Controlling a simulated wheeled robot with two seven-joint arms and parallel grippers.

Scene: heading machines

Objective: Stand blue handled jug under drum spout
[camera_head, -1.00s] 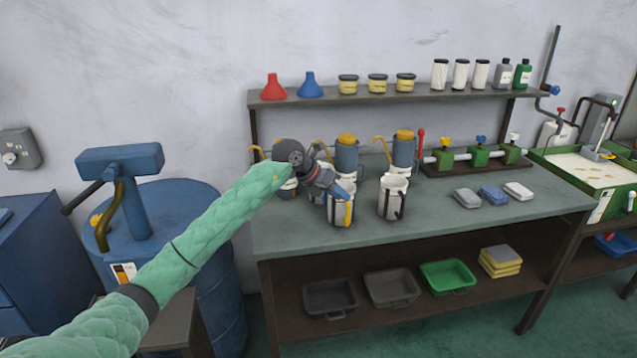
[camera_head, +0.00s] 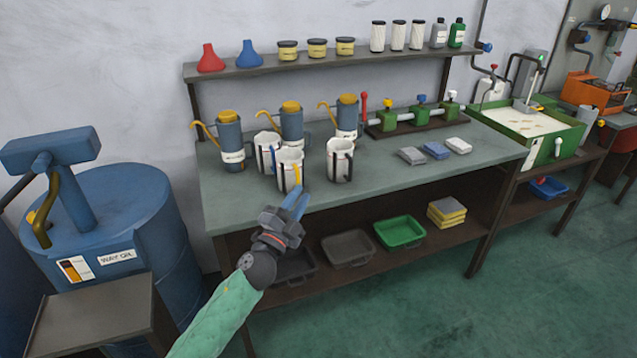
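Three white jugs with dark bands stand on the grey bench. The back left jug (camera_head: 262,150) shows a blue handle strip and is partly covered by the front jug (camera_head: 287,177), which has a yellow strip. The third jug (camera_head: 340,162), with a dark handle, stands to the right. The blue drum (camera_head: 120,220), labelled WAY OIL, stands at the left with a brass curved spout (camera_head: 42,212). My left gripper (camera_head: 302,196) has blue fingers that look slightly apart and empty, in front of the bench edge below the yellow-strip jug. My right gripper is out of view.
A low dark stand (camera_head: 100,312) is in front of the drum, its visible top bare. Tall blue-grey oil cans (camera_head: 230,143) line the back of the bench (camera_head: 400,190). Green clamps (camera_head: 420,115) and small blocks (camera_head: 437,150) lie to the right. Trays (camera_head: 400,231) sit below.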

